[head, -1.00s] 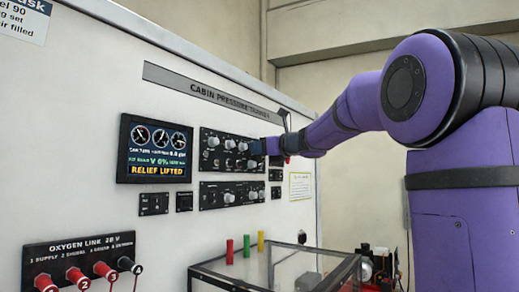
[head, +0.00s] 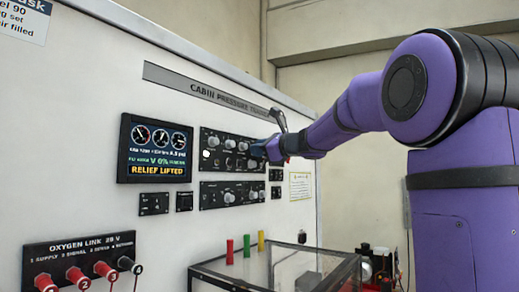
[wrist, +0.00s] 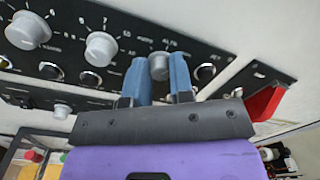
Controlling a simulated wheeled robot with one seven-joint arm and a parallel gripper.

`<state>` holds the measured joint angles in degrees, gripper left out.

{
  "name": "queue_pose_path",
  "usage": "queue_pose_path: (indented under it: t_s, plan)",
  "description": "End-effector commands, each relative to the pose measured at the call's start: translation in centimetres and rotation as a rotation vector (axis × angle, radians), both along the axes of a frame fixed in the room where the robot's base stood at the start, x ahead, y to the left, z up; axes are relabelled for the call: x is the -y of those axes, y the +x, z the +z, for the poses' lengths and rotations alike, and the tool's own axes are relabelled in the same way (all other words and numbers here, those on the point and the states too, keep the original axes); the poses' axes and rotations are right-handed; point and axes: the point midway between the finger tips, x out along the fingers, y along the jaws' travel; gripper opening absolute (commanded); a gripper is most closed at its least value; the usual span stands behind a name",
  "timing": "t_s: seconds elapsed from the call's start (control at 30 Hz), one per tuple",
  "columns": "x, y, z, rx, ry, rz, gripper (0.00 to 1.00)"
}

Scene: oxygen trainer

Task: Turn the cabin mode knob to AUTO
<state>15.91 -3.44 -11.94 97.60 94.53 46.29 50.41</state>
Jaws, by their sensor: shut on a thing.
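The cabin mode knob (wrist: 160,67) is a small grey knob near the right end of the upper black control panel (head: 222,148). In the wrist view, the blue fingers of my gripper (wrist: 159,73) stand on both sides of it, shut on it. Small white markings surround the knob, one looking like ALTN at its upper right. I cannot tell which mark its pointer faces. In the head view my gripper (head: 262,149) reaches the panel's right end from the right and hides the knob.
Larger grey knobs (wrist: 101,48) sit to the left on the same panel. A red part (wrist: 264,103) is close to the right of my gripper. A display (head: 155,148) reads RELIEF LIFTED. A clear-topped case (head: 275,268) stands below, with red, green and yellow cylinders.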

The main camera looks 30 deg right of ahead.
Motion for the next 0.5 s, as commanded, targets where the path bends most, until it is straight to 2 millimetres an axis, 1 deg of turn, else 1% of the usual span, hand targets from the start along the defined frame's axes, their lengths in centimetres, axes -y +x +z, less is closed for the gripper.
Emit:
queue_pose_path:
  t_s: [0.5]
  plan:
    - [-0.03,-0.02,-0.1,0.166,-0.459,0.001,0.0]
